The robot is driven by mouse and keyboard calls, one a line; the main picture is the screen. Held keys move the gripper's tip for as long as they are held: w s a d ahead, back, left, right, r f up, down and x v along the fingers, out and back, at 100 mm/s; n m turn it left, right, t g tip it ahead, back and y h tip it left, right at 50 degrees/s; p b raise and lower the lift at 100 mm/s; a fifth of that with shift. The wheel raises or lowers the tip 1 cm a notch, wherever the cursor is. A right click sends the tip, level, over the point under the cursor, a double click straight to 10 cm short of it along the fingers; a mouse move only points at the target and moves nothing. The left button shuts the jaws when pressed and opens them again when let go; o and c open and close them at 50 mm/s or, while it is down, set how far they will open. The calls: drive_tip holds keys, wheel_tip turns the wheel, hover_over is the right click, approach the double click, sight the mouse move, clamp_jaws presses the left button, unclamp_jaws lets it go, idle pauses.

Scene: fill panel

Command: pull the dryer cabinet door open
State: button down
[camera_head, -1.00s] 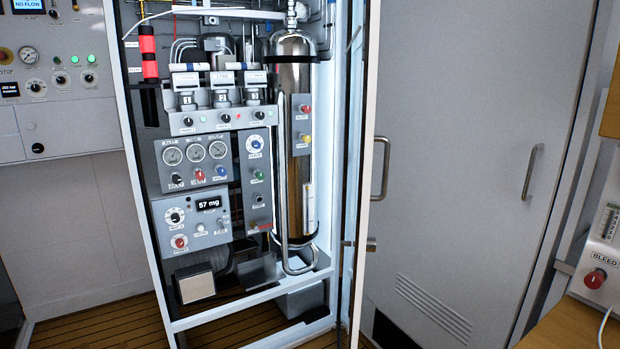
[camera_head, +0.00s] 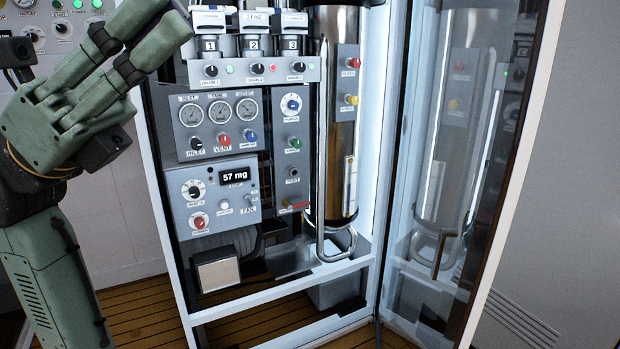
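The dryer cabinet (camera_head: 165,215) stands in the middle with its front uncovered, showing gauges, knobs and a tall metal cylinder. Its glass door (camera_head: 505,190), with a pale frame, stands swung open at the right, angled outward. Its inner glass face is turned toward me and mirrors the cylinder. I cannot clearly make out the outer handle; a dark bar shows low in the glass. My gripper (camera_head: 160,45) is raised at the upper left, in front of the cabinet's left post and well apart from the door. Its fingertips run near the top edge, so their opening is unclear.
The control panel box (camera_head: 215,195) reads 57 mg. A grey wall or large door (camera_head: 575,220) with a vent lies behind the cabinet door at the right. Wooden floor (camera_head: 140,318) shows at the bottom. A white panel with lamps is behind my arm at the left.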

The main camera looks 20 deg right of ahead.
drive_tip(key=w+d+f+t+y+b, duration=0.35)
drive_tip(key=d+f+y, duration=0.25)
drive_tip(key=d+f, duration=0.7)
drive_tip(key=p, duration=0.2)
approach(504, 153)
drive_tip(key=shift+n, duration=0.4)
drive_tip(key=x, duration=0.4)
drive_tip(key=shift+s+d, duration=0.25)
drive_tip(key=shift+d, duration=0.05)
drive_tip(key=shift+d, duration=0.1)
